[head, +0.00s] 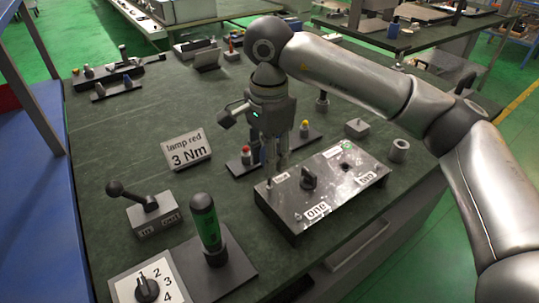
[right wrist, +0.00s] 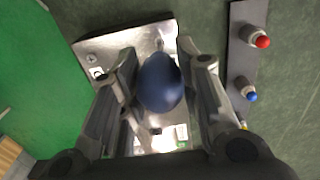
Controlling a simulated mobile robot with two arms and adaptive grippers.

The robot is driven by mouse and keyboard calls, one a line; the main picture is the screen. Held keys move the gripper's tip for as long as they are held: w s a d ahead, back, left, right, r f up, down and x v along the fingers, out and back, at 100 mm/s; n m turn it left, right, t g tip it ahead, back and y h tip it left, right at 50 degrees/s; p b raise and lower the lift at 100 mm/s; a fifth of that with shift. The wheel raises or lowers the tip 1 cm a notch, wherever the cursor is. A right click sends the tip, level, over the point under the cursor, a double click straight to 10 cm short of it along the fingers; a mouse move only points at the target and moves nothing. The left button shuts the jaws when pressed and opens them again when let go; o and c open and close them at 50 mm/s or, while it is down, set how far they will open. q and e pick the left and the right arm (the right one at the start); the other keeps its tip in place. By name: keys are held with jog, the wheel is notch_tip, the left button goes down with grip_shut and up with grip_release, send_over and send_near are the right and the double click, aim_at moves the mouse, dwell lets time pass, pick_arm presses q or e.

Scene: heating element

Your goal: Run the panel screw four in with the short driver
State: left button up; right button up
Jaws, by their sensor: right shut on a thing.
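My right gripper (head: 276,160) points down at the rear left edge of the dark panel box (head: 283,222). In the right wrist view its fingers (right wrist: 160,85) are shut on a rounded dark blue handle (right wrist: 160,84), apparently a driver seen end-on. Its shaft and tip are hidden below the handle. The panel's shiny top (right wrist: 98,48) lies underneath. The panel carries a black knob (head: 308,177), white labels and a small upright post (head: 298,215). I cannot tell which screw is number four, or whether the tip touches one. My left gripper is out of view.
A green-handled tool (head: 205,222) stands in a black base at the front. A rack holds red-topped (head: 246,154) and yellow-topped (head: 304,127) pieces close behind my gripper. A lever box (head: 152,215), a "lamp red 3 Nm" sign (head: 187,150) and a numbered dial (head: 147,288) stand left.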

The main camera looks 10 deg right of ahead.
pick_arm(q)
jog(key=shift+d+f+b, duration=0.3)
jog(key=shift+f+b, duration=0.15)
pick_arm(e)
jog(key=shift+f, duration=0.5)
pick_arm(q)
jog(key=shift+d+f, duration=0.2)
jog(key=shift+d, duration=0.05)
pick_arm(e)
jog(key=m, duration=0.4)
jog(key=shift+m+b, duration=0.4)
jog(key=shift+m, duration=0.8)
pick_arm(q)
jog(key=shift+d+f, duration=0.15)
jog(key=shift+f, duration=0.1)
pick_arm(e)
jog(key=shift+m, duration=0.8)
